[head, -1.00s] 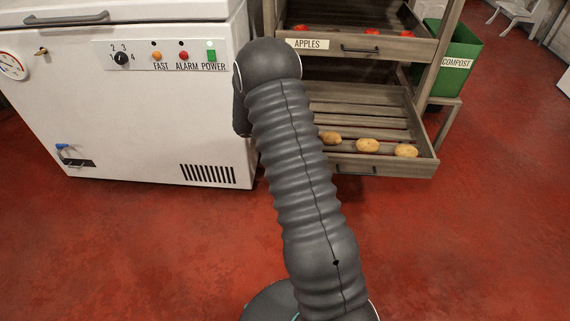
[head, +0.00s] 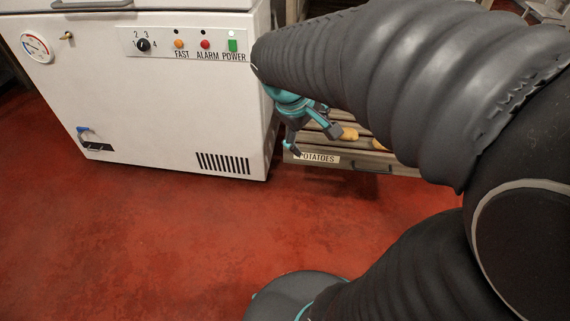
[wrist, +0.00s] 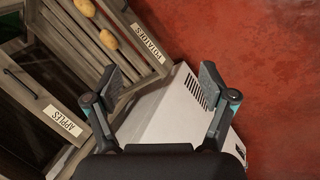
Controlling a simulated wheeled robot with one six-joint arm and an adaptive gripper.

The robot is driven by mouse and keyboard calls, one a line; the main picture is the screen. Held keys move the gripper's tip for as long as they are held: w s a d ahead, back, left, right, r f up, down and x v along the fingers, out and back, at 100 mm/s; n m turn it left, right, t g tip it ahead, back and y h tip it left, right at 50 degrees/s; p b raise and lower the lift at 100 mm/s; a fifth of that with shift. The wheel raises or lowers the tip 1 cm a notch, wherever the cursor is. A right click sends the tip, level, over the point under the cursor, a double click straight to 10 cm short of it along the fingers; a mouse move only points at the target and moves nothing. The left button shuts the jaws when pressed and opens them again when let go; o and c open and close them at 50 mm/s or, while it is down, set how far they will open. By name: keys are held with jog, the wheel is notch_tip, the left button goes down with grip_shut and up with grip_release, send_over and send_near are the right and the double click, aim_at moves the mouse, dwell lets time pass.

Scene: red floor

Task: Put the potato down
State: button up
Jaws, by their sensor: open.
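My gripper (head: 313,140) is open and empty in front of the left end of the open potato drawer (head: 405,171). In the wrist view my gripper (wrist: 160,78) has its fingers wide apart with nothing between them. A tan potato (head: 348,133) lies in the slatted drawer, and a second potato (head: 378,145) is partly hidden by my arm. The wrist view shows two potatoes, one nearer the label (wrist: 108,39) and one at the top edge (wrist: 85,8), both in the drawer and apart from the fingers. My arm hides much of the drawer.
A white chest freezer (head: 150,100) stands left of the drawer. The apples drawer (wrist: 35,92) is beside the potato drawer in the wrist view. Open red floor (head: 150,235) lies in front.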

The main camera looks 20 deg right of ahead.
jog(key=s+a+r+m+t+y, duration=0.2)
jog(key=s+a+m+t+y, duration=0.1)
jog(key=s+a, duration=0.6)
jog(key=shift+s+a+r+m+t+y, duration=0.2)
jog(key=shift+s+r+m+t+y, duration=0.1)
jog(key=shift+s+r+t+y, duration=0.25)
jog(key=shift+s+d+f, duration=0.1)
jog(key=shift+f, duration=0.05)
